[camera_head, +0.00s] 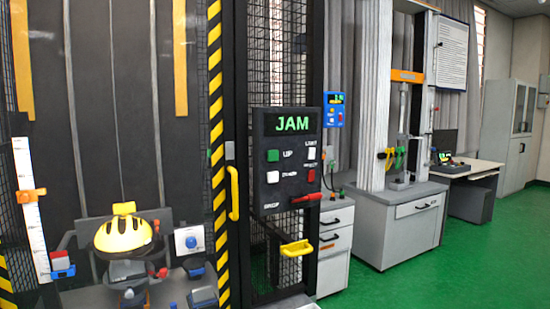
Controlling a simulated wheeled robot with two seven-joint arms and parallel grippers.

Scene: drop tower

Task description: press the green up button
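The green up button (273,156) is on the left of the dark control panel (285,196), with the label UP beside it. The panel's display (293,123) reads JAM in green letters. A white button (272,177) sits just below the green one. Another white button (312,153), under the label LIGHT, and a red button (311,176) are on the right. A red lever (306,198) sticks out at the lower right, near the label DROP. Neither of my grippers can be made out, and nothing covers the green button.
A yellow door handle (234,193) is left of the panel, beside a yellow-black striped post (217,130). A yellow handle (297,248) juts out below the panel. A yellow helmet (123,236) sits behind the tower front. Green floor (460,265) is clear at right.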

